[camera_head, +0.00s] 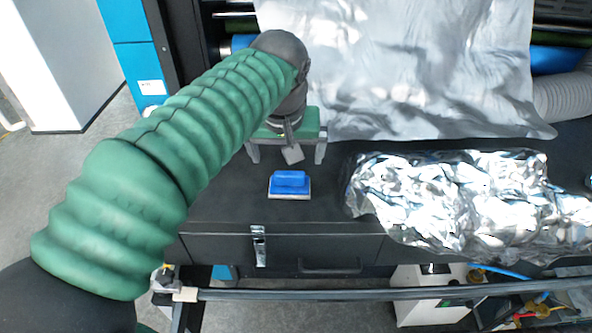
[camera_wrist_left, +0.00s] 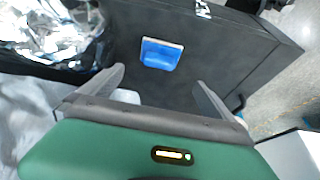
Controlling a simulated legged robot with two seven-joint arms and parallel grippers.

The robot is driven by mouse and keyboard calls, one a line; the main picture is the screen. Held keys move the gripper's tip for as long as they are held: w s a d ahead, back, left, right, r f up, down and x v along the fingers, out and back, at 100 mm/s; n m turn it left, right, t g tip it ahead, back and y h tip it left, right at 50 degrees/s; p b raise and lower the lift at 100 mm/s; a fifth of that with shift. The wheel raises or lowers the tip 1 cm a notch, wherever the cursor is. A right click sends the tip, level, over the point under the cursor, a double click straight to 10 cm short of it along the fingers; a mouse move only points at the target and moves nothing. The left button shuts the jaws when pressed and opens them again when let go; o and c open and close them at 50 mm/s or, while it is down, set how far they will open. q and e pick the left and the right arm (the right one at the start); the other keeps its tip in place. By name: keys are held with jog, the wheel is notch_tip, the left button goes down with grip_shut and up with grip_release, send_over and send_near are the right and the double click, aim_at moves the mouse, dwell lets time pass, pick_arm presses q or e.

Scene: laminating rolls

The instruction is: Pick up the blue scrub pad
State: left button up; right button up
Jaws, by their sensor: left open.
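The blue scrub pad (camera_head: 290,183) lies on the dark cabinet top, with a raised blue grip and a pale base. It also shows in the left wrist view (camera_wrist_left: 161,54), beyond and between the open fingers. My left gripper (camera_head: 291,152) is just behind the pad in the head view, above the cabinet top and apart from the pad. In the left wrist view its two fingers (camera_wrist_left: 160,86) are spread wide with nothing between them. My right gripper is not in view.
Crumpled silver foil (camera_head: 465,200) lies on the cabinet right of the pad. A silver sheet (camera_head: 400,65) hangs behind it. The dark cabinet top (camera_head: 225,205) is clear left of the pad. A dark rail (camera_head: 400,292) runs along the front.

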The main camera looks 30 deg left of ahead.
aim_at(288, 173)
pick_arm(q)
jog(key=x, duration=0.6)
jog(key=p+x, duration=0.1)
jog(key=x, duration=0.2)
jog(key=shift+w+d, duration=0.2)
jog(key=shift+d, duration=0.15)
jog(key=f, duration=0.1)
jog(key=w+a+f+p, duration=0.1)
jog(key=a+f+p, duration=0.1)
jog(key=shift+w+f, duration=0.2)
jog(key=shift+w, duration=0.1)
jog(key=shift+a+f, duration=0.15)
jog(key=shift+f, duration=0.2)
jog(key=shift+s+f, duration=0.1)
jog(key=shift+d, duration=0.5)
jog(key=c, duration=0.6)
jog(key=shift+a, duration=0.1)
jog(key=c, duration=0.7)
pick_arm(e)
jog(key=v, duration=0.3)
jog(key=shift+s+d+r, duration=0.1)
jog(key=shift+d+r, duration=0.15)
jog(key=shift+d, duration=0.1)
